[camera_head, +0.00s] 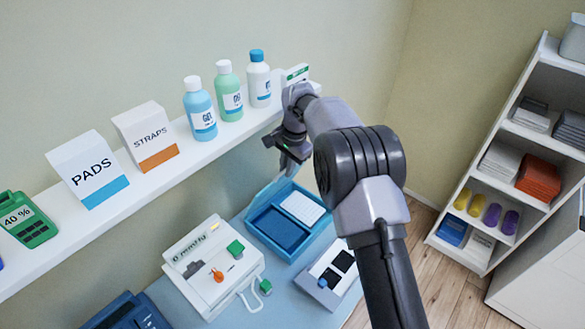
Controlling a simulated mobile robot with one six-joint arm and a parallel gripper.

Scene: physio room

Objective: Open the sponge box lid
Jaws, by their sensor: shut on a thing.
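The sponge box (262,242) is a blue box on the light blue table below the shelf. It shows a dark blue area on its left and a white dotted block on its right, so its inside is in view. Its blue lid (266,195) stands raised along the back edge, seen nearly edge-on. My gripper (285,165) is above the back of the box, pointing down, shut at the lid's upper edge. The fingertips are small, and the exact contact is hard to see.
A white device (212,268) with green parts stands left of the box, and a grey-white unit (328,274) sits in front right. The wall shelf (172,170) with bottles and PADS and STRAPS boxes runs close behind my arm. A white rack (470,180) is at right.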

